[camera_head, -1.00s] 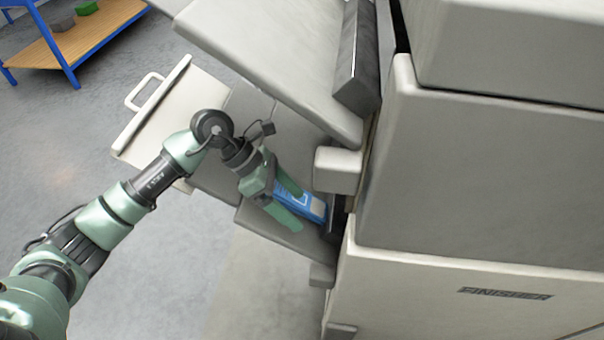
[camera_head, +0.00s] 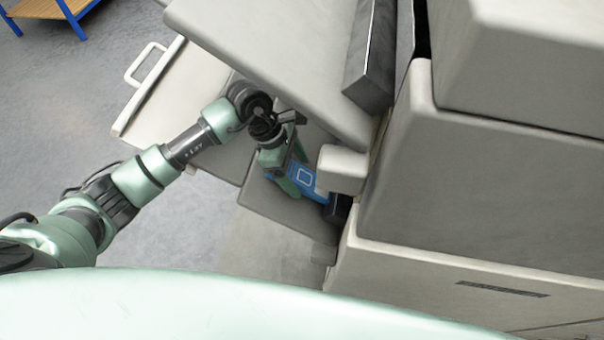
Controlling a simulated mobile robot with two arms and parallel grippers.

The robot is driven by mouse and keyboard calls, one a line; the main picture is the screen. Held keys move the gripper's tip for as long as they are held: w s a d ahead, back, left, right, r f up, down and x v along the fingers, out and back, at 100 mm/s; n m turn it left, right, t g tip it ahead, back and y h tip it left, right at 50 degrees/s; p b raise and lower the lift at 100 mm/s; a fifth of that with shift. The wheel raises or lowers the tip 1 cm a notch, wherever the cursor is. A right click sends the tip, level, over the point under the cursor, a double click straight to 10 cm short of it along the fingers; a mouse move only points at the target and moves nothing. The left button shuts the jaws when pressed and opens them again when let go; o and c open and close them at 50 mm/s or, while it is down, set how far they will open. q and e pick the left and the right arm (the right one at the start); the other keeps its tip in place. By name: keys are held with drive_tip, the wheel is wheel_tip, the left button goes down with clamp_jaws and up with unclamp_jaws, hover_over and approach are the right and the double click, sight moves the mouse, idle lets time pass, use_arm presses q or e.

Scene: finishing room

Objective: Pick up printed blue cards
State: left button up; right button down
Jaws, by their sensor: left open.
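The printed blue cards (camera_head: 305,179) lie on the grey output tray (camera_head: 268,205) of the finishing machine, close to the machine body. They show a blue face with a white outlined square. My left gripper (camera_head: 291,182) is open at the left end of the cards, with its green fingers beside them. I cannot tell whether the fingers touch the cards. Part of the cards is hidden by the gripper and by the pale block at their right. My right gripper is not in view.
The finishing machine (camera_head: 480,180) fills the right side. A large pale panel (camera_head: 270,60) overhangs the tray from above. A pale side tray with a handle (camera_head: 140,65) juts out at left. A wooden-topped blue table (camera_head: 45,8) stands far off at upper left.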

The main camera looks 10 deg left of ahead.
use_arm(q)
drive_tip(key=c, duration=1.7)
